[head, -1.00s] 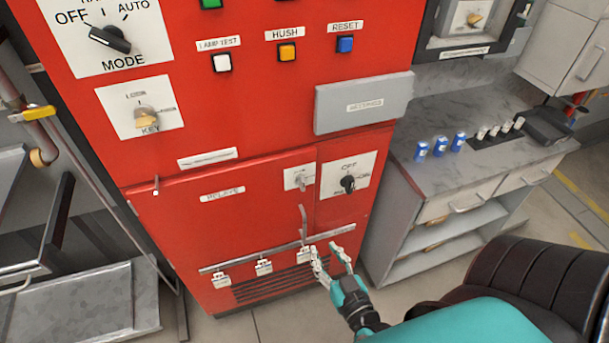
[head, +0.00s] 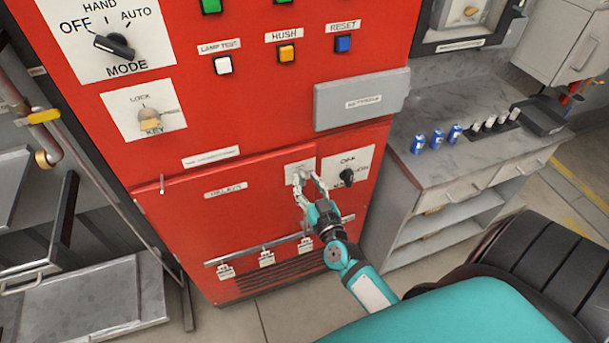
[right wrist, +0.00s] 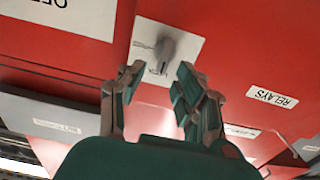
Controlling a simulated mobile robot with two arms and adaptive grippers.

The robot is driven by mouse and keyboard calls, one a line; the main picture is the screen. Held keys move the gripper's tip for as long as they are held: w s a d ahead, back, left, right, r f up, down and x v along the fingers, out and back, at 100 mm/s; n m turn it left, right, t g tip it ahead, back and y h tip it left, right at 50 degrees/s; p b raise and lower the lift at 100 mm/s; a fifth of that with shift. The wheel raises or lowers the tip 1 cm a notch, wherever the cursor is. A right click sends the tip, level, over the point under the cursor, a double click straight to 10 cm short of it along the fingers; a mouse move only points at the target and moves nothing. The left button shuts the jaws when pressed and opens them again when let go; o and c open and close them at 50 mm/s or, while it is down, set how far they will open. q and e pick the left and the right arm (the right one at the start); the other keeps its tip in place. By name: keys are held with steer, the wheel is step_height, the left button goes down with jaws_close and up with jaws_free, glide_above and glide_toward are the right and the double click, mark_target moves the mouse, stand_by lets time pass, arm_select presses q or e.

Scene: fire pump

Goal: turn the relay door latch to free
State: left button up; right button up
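The relay door (head: 200,225) is the red lower panel labelled RELAYS, and it looks closed. Its latch is a small grey knob on a white plate (head: 299,167) at the door's upper right. My right gripper (head: 306,183) is open in front of the latch, its fingertips at the plate's lower part. In the right wrist view the grey latch knob (right wrist: 165,48) stands just beyond and between the two open fingertips (right wrist: 158,75); contact cannot be told. In the head view the fingers partly hide the latch. My left gripper is not in view.
A black rotary switch (head: 346,175) sits right of the latch. A grey box (head: 362,100) juts out above. A rail with several tags (head: 265,248) crosses the door below. A grey workbench (head: 465,170) stands at the right, a metal rack (head: 90,295) at the left.

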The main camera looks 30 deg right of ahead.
steer(key=shift+x, duration=1.15)
steer(key=shift+s, duration=0.1)
jaws_close()
